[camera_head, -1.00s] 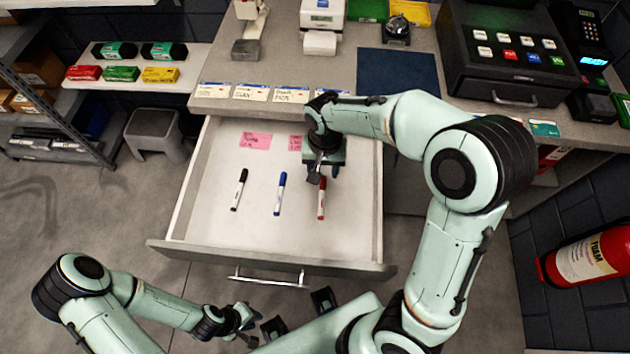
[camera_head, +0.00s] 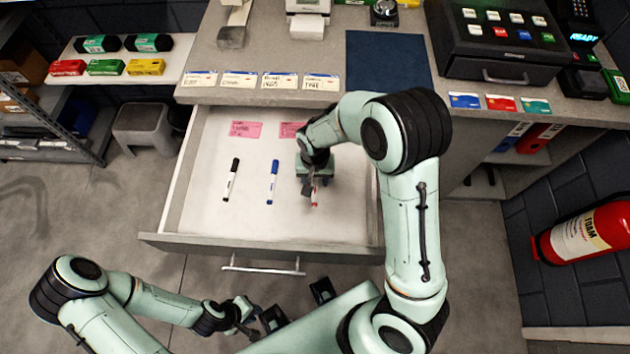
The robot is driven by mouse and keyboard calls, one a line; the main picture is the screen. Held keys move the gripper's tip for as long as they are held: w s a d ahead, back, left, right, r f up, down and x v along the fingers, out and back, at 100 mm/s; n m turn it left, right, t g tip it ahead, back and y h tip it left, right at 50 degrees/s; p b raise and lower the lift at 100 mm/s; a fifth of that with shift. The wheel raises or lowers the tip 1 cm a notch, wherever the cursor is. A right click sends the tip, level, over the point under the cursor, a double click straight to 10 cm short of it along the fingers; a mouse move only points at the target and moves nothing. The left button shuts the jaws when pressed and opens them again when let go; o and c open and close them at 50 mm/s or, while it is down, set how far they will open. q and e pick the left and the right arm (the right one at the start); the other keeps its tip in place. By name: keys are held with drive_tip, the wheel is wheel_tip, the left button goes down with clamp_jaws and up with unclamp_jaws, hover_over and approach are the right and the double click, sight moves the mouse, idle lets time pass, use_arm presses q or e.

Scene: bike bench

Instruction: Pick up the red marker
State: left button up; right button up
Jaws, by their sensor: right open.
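The red marker (camera_head: 314,197) lies in the open drawer (camera_head: 225,220), at the right of a row of three. Most of it is hidden under my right gripper (camera_head: 311,191), and only its lower part shows. The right gripper is open, pointing down, with its fingers at the marker; I cannot tell whether they touch it. A blue marker (camera_head: 272,182) lies just to the left, and a black marker (camera_head: 231,180) lies further left. My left gripper (camera_head: 259,324) is low in the view, outside the drawer in front of its handle; its fingers are too small to judge.
Pink notes (camera_head: 246,129) lie at the back of the drawer. The drawer front with its handle (camera_head: 262,266) faces me. The counter (camera_head: 230,70) overhangs behind, with a dark blue mat (camera_head: 388,62) and a cash register (camera_head: 505,45). A fire extinguisher (camera_head: 585,235) hangs at right.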

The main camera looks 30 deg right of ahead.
clamp_jaws()
